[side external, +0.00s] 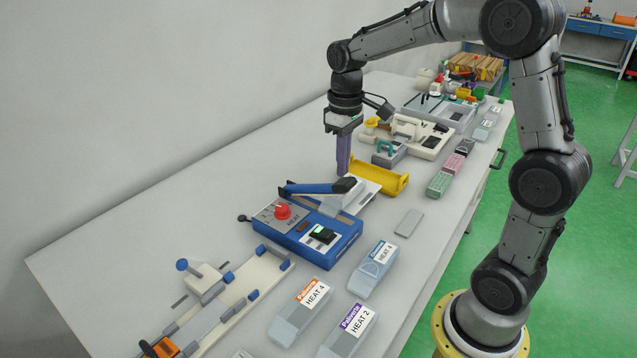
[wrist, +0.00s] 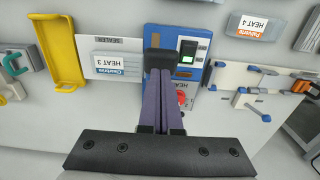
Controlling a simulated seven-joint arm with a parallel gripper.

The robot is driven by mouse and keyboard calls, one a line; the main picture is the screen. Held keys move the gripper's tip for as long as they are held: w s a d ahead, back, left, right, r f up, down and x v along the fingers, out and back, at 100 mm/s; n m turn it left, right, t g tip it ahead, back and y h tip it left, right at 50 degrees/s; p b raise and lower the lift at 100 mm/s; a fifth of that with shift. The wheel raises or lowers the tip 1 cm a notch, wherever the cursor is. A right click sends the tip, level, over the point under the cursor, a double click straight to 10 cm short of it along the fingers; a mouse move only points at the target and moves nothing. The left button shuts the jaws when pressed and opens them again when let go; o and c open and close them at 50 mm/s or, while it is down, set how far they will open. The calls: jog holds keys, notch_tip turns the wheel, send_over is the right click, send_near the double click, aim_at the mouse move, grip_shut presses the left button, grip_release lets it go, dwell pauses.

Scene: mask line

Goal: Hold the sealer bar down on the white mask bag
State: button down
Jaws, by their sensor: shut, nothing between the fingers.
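The blue sealer (side external: 300,238) stands on the bench with a red heat dial (side external: 282,211) and a lit green display (side external: 322,234). Its blue sealer bar (side external: 315,188) lies roughly level across the back and ends in a black grip (side external: 344,185). My gripper (side external: 343,174) points down with its purple fingers shut and empty. The fingertips are at the black grip, which also shows in the wrist view (wrist: 159,60); I cannot tell whether they touch. The white mask bag (wrist: 118,58), labelled HEAT 3, lies on the white plate (wrist: 95,42) beside the grip. Its inner end is hidden.
A yellow holder (side external: 378,178) stands just beyond the plate. A grey slab (side external: 408,222) and labelled packs (side external: 374,268) lie along the front edge. A white rail fixture (side external: 215,305) stands at the near left. The bench by the wall is clear.

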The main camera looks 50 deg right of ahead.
jog(key=shift+f, duration=0.1)
dwell(0.3)
jog(key=shift+f, duration=1)
jog(key=shift+s+f, duration=0.25)
jog(key=shift+f, duration=0.9)
jog(key=shift+s+f, duration=0.25)
jog(key=shift+f, duration=0.95)
jog(key=shift+s+f, duration=0.25)
jog(key=shift+f, duration=0.9)
jog(key=shift+s+f, duration=0.1)
dwell(1.5)
jog(key=shift+w+r, duration=0.3)
jog(key=shift+r, duration=1.25)
jog(key=shift+w+r, duration=0.25)
jog(key=shift+r, duration=1.35)
jog(key=shift+w+r, duration=0.3)
jog(key=shift+r, duration=1.25)
